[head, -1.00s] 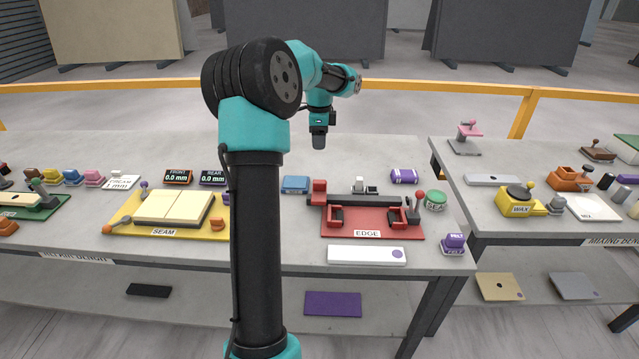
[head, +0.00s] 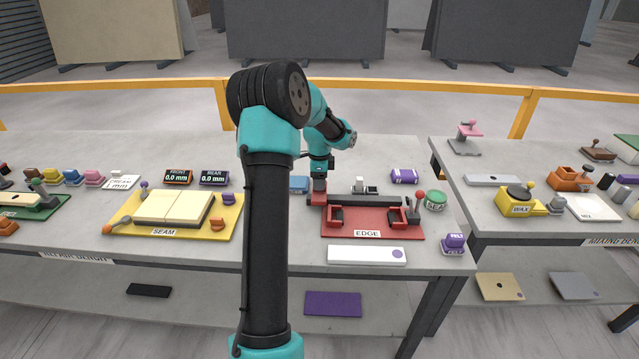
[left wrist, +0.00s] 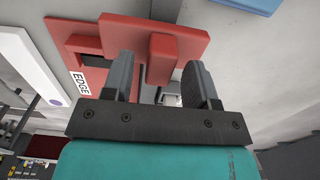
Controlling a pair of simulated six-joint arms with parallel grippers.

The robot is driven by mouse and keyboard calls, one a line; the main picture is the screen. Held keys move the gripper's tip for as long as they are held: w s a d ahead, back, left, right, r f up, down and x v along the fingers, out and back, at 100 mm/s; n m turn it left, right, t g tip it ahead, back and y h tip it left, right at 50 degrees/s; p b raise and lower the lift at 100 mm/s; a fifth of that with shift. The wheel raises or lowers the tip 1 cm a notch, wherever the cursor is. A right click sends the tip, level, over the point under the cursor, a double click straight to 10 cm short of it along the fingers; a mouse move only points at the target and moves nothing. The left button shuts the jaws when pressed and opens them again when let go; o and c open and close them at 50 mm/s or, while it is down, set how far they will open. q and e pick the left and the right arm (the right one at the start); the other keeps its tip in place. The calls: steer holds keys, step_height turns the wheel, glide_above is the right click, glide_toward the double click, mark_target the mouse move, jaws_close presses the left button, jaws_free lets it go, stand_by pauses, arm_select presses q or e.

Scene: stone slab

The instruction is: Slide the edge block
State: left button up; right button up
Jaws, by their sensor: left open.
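The EDGE fixture is a red plate (head: 345,228) with a dark bar (head: 365,201) along its back and red clamps in front. A red block (head: 317,199) sits at the left end of the bar. My left gripper (head: 319,181) points down directly over this block. In the left wrist view, the open fingers of the gripper (left wrist: 160,66) lie to either side of the raised part of the red block (left wrist: 162,58). Gaps show between block and fingers; I cannot tell whether either touches. My right gripper is out of view.
A blue box (head: 299,184) stands close to the left of the gripper. A white bar (head: 360,255) lies in front of the fixture. A red-knobbed lever (head: 420,197) and a green round tin (head: 436,200) stand at its right.

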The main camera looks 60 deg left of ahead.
arm_select(q)
steer(key=shift+f, duration=0.7)
steer(key=shift+c, duration=0.5)
jaws_close()
